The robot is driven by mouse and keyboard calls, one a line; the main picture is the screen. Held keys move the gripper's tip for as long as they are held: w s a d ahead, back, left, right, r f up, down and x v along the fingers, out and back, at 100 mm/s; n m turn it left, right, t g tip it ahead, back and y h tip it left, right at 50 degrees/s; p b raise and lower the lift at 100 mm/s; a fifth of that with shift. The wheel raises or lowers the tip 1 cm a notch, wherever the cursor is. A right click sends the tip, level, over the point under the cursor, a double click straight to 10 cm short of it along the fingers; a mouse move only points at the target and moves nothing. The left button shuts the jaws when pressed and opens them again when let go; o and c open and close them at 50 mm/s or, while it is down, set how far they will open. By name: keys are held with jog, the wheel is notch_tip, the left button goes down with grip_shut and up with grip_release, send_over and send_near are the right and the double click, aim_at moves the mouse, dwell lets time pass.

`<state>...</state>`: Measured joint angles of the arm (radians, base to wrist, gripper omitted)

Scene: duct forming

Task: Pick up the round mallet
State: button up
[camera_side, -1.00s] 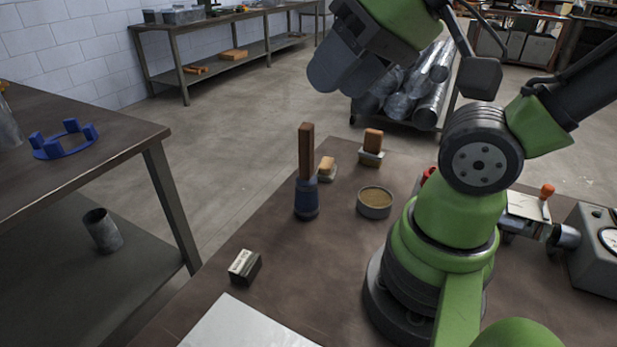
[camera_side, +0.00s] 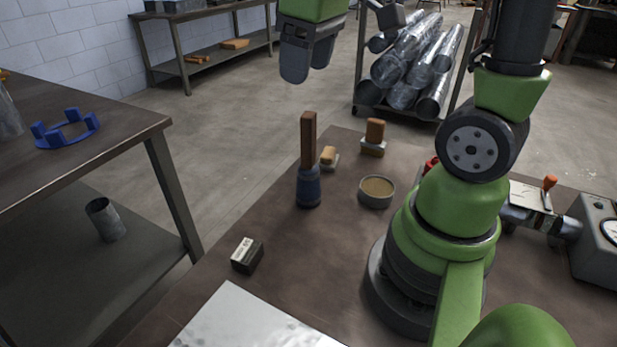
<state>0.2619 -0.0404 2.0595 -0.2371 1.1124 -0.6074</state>
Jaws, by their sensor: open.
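The round mallet (camera_side: 309,187) stands upright on the brown table, its blue-grey round head down and its brown wooden handle pointing up. My gripper (camera_side: 302,72) is open and empty, with its fingers pointing down. In the picture it is above the top of the mallet's handle, with a clear gap between them. How far apart they are in depth I cannot tell.
Close behind the mallet are a small wood-topped block (camera_side: 329,158) and a taller one (camera_side: 374,138). A round tin (camera_side: 376,192) stands to its right. A dark labelled block (camera_side: 247,256) and a white sheet (camera_side: 250,322) lie nearer. The table left of the mallet is clear.

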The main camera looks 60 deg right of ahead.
aim_at(308, 130)
jog(key=shift+n+g, duration=0.7)
jog(key=shift+g, duration=0.2)
jog(key=d+f, duration=0.1)
jog(key=w+d+f, duration=0.2)
jog(key=d, duration=0.1)
jog(key=shift+f, duration=0.2)
jog(key=shift+d+f, duration=0.1)
jog(key=shift+f, duration=0.25)
notch_tip(308, 130, down, 10)
jog(key=shift+r, duration=0.25)
grip_shut()
